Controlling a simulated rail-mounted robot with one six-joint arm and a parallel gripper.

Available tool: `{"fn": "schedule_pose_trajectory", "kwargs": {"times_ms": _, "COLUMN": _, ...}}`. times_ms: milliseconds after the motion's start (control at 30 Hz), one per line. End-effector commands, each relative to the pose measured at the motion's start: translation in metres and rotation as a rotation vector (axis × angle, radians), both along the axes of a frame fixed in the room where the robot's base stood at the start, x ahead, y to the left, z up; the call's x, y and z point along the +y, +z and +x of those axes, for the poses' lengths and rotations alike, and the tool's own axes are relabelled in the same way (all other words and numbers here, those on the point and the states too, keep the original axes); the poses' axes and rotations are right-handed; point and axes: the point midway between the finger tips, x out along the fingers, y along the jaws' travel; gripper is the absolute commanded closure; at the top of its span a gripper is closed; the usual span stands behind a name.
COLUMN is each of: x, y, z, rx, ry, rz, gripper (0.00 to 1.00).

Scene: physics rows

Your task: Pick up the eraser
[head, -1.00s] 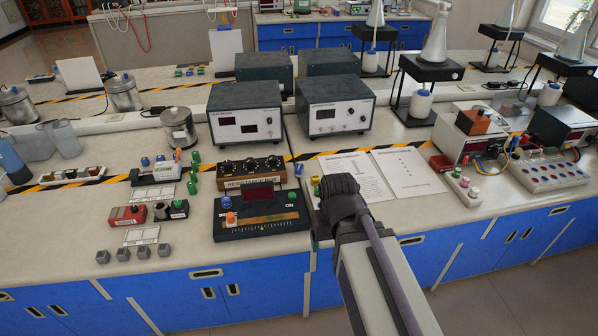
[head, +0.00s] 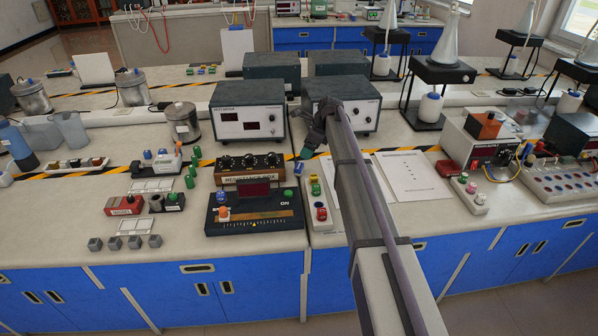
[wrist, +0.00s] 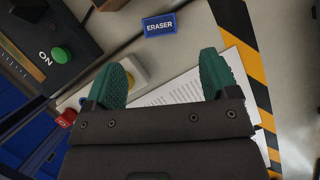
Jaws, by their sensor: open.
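The eraser (wrist: 158,26) is a small blue block with a white "ERASER" label, lying on the pale bench top in the upper middle of the wrist view. In the head view a small blue block (head: 298,168) beside the control box appears to be the same eraser. My gripper (wrist: 165,68) is open and empty, its two green ridged fingers spread apart. The eraser lies beyond the fingertips, roughly in line with the gap between them, and is not touched. In the head view my gripper (head: 307,151) is over the bench, just behind the eraser.
A black control box (head: 255,222) with a green ON button and the resistance box (head: 248,168) stand to the left. A strip with coloured buttons (head: 318,205) is close by. White instruments (head: 345,105) stand behind. Paper sheets (head: 412,176) lie to the right.

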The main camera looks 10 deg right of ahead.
Motion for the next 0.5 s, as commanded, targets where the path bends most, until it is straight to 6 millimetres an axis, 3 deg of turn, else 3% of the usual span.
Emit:
{"fn": "schedule_pose_trajectory", "kwargs": {"times_ms": 33, "x": 0.003, "y": -0.018, "z": 0.002, "rx": -0.001, "ry": 0.002, "rz": 0.0, "gripper": 0.2}}
{"fn": "schedule_pose_trajectory", "kwargs": {"times_ms": 167, "x": 0.012, "y": -0.045, "z": 0.006, "rx": -0.001, "ry": 0.003, "rz": -0.001, "gripper": 0.2}}
{"fn": "schedule_pose_trajectory", "kwargs": {"times_ms": 367, "x": 0.017, "y": -0.048, "z": 0.008, "rx": -0.001, "ry": 0.003, "rz": -0.001, "gripper": 0.2}}
{"fn": "schedule_pose_trajectory", "kwargs": {"times_ms": 500, "x": 0.023, "y": -0.07, "z": 0.011, "rx": -0.001, "ry": 0.004, "rz": -0.002, "gripper": 0.2}}
